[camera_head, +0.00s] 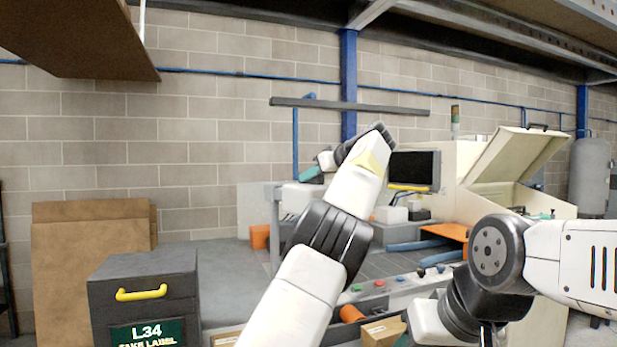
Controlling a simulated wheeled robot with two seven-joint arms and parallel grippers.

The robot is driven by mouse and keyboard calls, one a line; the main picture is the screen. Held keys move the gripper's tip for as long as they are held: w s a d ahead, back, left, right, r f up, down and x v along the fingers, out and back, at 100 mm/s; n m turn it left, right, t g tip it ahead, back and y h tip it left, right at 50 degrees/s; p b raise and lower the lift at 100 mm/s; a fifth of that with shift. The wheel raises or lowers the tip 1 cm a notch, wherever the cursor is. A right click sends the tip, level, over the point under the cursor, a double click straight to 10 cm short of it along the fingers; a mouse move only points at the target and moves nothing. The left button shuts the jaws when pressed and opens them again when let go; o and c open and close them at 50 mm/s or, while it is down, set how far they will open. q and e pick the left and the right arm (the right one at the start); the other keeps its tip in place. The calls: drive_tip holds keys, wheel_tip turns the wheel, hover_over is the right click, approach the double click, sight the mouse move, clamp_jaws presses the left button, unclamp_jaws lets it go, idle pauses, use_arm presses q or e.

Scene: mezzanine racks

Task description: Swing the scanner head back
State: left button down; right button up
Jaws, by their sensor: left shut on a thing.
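My left arm reaches up from the bottom middle. My left gripper (325,162) is at its far end, near the upright blue post under a dark overhead bar. It is shut on a small part with a teal end (311,174), which seems to belong to the scanner head. The wrist hides most of the contact and the part's mounting. My right arm comes in from the right and bends down. Its gripper is not visible.
A grey bench with a dark monitor (414,170) and coloured buttons stands behind my arms. A cream machine with a raised lid (515,160) is at the right. A dark box with a yellow handle (141,293) stands at the lower left. A brown shelf overhangs the upper left.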

use_arm(q)
drive_tip(key=shift+w+f, duration=0.1)
idle(0.3)
drive_tip(key=c, duration=1.3)
unclamp_jaws()
drive_tip(key=shift+d, duration=0.1)
drive_tip(key=v, duration=0.7)
drive_tip(key=shift+s+d+r, duration=0.2)
drive_tip(key=shift+d+r, duration=0.05)
